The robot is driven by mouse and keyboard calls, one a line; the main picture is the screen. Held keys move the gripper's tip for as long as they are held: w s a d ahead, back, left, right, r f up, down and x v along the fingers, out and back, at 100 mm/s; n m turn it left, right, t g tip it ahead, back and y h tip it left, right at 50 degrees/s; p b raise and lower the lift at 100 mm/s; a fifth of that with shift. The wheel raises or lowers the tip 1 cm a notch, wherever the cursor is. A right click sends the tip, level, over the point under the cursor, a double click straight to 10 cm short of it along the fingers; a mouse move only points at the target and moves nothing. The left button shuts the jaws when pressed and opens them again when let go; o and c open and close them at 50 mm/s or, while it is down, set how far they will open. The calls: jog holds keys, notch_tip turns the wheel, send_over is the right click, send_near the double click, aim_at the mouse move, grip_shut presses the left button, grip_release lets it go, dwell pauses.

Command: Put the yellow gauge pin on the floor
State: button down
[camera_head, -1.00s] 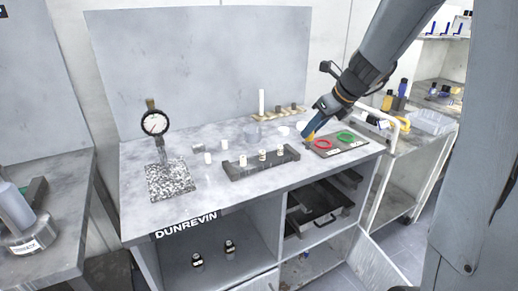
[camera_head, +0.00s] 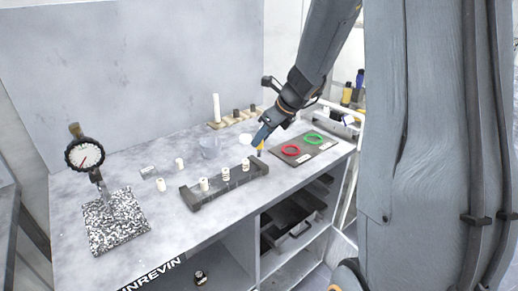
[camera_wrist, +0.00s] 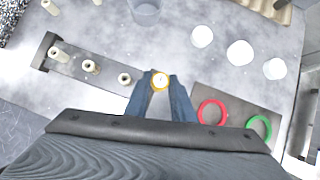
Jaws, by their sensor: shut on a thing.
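The yellow gauge pin (camera_wrist: 160,81) is between my fingertips in the wrist view, seen end-on with a pale round top. In the head view a small yellow part of the pin (camera_head: 260,147) shows at the jaws. My gripper (camera_head: 262,141) is shut on it, above the bench top near the right end of the dark rack. It also shows in the wrist view (camera_wrist: 161,88). Whether the pin's lower end touches the bench is hidden. A strip of floor (camera_wrist: 28,128) shows at the left in the wrist view.
The dark rack (camera_head: 208,200) with several white pins is close left of my gripper. A dark board with a red ring (camera_head: 291,150) and a green ring (camera_head: 313,139) lies to the right. A dial gauge (camera_head: 85,154) stands left. Open shelves are below the bench.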

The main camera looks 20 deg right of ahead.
aim_at(262, 147)
jog(key=shift+f, duration=1.8)
jog(key=shift+f+b, duration=0.15)
jog(key=shift+b, duration=0.15)
jog(key=c, duration=1.5)
grip_release()
jog(key=shift+r, duration=0.2)
